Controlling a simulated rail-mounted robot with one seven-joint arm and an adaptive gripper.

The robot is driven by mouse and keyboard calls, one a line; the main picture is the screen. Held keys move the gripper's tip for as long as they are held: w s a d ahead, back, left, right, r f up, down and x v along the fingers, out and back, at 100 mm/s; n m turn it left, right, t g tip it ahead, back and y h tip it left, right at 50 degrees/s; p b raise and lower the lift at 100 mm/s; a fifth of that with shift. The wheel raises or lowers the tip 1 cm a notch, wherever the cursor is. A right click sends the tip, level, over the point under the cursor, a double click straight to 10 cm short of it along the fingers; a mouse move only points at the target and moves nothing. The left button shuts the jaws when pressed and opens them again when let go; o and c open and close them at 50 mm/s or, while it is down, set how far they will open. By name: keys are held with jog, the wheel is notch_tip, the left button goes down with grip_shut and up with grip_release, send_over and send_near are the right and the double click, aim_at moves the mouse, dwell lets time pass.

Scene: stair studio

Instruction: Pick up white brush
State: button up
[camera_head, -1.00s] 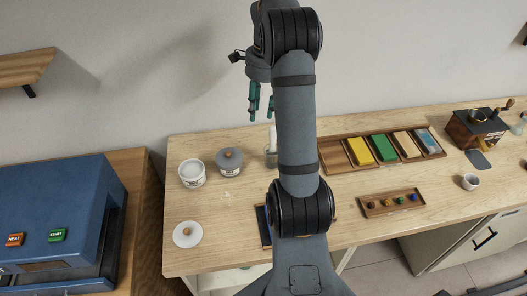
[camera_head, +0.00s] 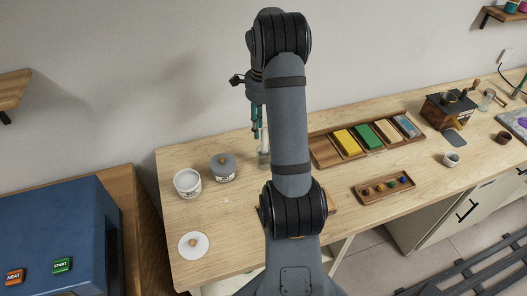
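A slim white upright object (camera_head: 265,142), which looks like the white brush, stands in a small clear holder (camera_head: 263,159) on the wooden table, just left of my arm. My gripper (camera_head: 257,130) has teal fingers pointing down and overlaps the top of the white object in the picture. I cannot tell whether it touches it. The fingers look narrow and close together from this angle, so their opening is unclear. My arm hides part of the table to the right of the holder.
To the right are a tray of coloured blocks (camera_head: 321,151), a small wooden tray (camera_head: 363,197), a white cup (camera_head: 451,159) and a grinder (camera_head: 440,112).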

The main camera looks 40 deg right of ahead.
jog(key=f, duration=0.1)
jog(key=f+p, duration=0.1)
jog(key=f, duration=0.1)
jog(key=f+p, duration=0.1)
jog(key=shift+s+d+f, duration=0.2)
jog(key=shift+d+f, duration=0.05)
jog(key=shift+a+f, duration=0.1)
jog(key=shift+f, duration=0.2)
jog(key=c, duration=0.8)
grip_shut()
